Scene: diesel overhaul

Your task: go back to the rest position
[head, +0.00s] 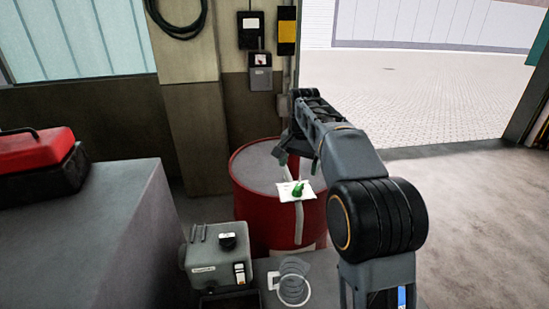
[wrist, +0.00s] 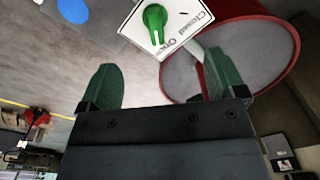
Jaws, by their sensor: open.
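My gripper (head: 298,163) is at the end of my outstretched arm, over the red drum in the head view. In the wrist view its two green fingers stand wide apart with nothing between them, so the gripper (wrist: 162,62) is open and empty. A green knob (head: 297,189) sits on a white plate (head: 284,194) in front of the drum. In the wrist view the green knob (wrist: 155,20) lies beyond the fingertips, apart from them. The plate (wrist: 180,38) there bears lettering that seems to read Closed and Open. I cannot tell which word the knob points to.
The red drum (head: 250,205) stands by the wall and pillar. A grey box (head: 213,262) and a coil (head: 293,280) are in front of it. A red and black toolbox (head: 35,155) sits on the grey surface at left. Open floor (head: 465,215) lies at right.

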